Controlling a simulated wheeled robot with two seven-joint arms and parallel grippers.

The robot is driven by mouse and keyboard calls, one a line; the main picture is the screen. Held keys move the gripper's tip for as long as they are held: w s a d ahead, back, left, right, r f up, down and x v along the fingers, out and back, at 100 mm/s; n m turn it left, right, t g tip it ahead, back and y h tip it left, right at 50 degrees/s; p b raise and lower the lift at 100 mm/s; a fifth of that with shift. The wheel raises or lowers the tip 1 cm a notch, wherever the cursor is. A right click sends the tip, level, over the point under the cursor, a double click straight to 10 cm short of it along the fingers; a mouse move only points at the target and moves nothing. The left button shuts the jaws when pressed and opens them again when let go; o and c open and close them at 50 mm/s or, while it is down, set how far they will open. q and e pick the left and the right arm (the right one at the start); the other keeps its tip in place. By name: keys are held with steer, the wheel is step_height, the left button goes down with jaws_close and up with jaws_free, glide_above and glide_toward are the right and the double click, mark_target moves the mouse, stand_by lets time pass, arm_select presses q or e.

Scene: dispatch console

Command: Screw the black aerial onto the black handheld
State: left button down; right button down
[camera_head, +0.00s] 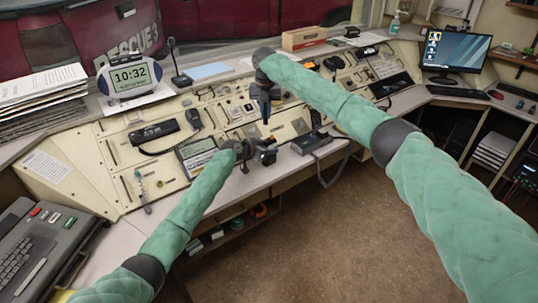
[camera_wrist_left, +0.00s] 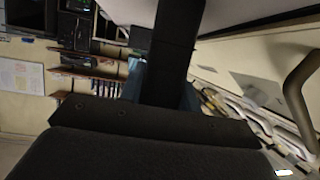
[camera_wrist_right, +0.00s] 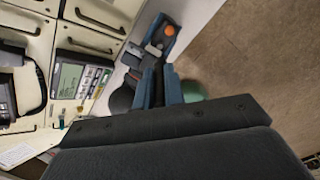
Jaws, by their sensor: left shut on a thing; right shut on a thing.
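My left gripper (camera_head: 262,152) is low over the console's front edge, shut on the black handheld (camera_wrist_left: 172,50), a dark block rising between its fingers in the left wrist view. In the head view the handheld is small and partly hidden by the gripper. My right gripper (camera_head: 265,104) is above it, pointing down, shut on the black aerial (camera_wrist_right: 158,84), a thin dark piece between its blue fingers. In the right wrist view the left gripper, with an orange spot by it, shows just beyond the aerial. Whether aerial and handheld touch, I cannot tell.
The sloped console panel (camera_head: 165,165) carries switches, a black handset (camera_head: 153,131) and a small screen (camera_head: 197,150). A corded device (camera_head: 312,143) lies right of my grippers. The floor in front is clear.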

mark_target(266, 120)
steer(key=shift+f, duration=2.55)
steer(key=shift+f, duration=0.8)
steer(key=shift+f, duration=0.55)
